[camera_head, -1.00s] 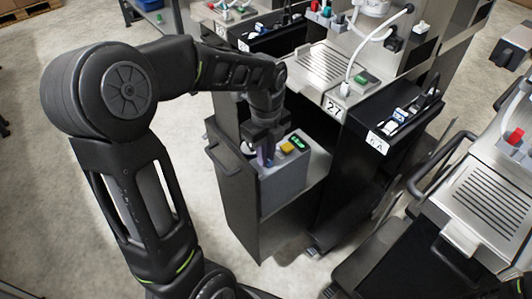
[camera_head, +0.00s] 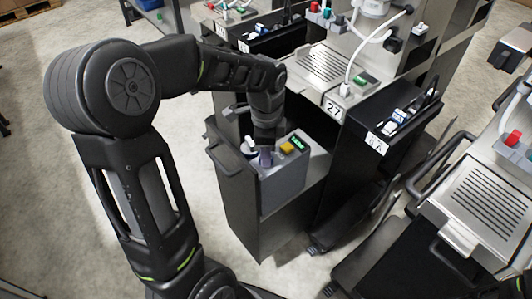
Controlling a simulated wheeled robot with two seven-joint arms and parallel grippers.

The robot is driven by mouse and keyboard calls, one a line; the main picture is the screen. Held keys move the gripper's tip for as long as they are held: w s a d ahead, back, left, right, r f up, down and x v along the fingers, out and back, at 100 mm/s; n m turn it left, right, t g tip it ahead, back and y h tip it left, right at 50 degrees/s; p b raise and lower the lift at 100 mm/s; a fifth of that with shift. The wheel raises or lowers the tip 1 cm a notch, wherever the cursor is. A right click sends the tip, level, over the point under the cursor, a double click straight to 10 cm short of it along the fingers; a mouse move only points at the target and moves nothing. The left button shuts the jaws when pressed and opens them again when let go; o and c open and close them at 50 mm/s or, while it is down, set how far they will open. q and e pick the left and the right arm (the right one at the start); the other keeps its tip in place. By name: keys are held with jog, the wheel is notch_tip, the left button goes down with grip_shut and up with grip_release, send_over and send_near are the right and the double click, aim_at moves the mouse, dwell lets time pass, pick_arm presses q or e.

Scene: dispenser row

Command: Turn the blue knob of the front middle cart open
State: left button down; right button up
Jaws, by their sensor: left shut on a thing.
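The front middle cart (camera_head: 245,195) is a dark open-topped box with a side handle, and a grey control box (camera_head: 284,184) sits in it. On the control box are a yellow button (camera_head: 287,148), a green-lit display (camera_head: 299,143) and a white part (camera_head: 249,145). My left gripper (camera_head: 266,155) points down at the control box, between the white part and the yellow button. It is shut on the blue knob (camera_head: 266,159), which shows only as a small bluish-purple patch and is mostly hidden by the fingers. My right gripper is out of view.
Another cart with a slatted tray (camera_head: 486,198) stands at the far right.

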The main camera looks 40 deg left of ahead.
pick_arm(q)
jog(key=n, duration=0.4)
jog(key=shift+n, duration=2)
jog(key=c, duration=1.4)
grip_release()
jog(key=shift+c, duration=0.2)
jog(key=shift+r, duration=0.1)
notch_tip(320, 180, up, 8)
jog(key=shift+f, duration=0.2)
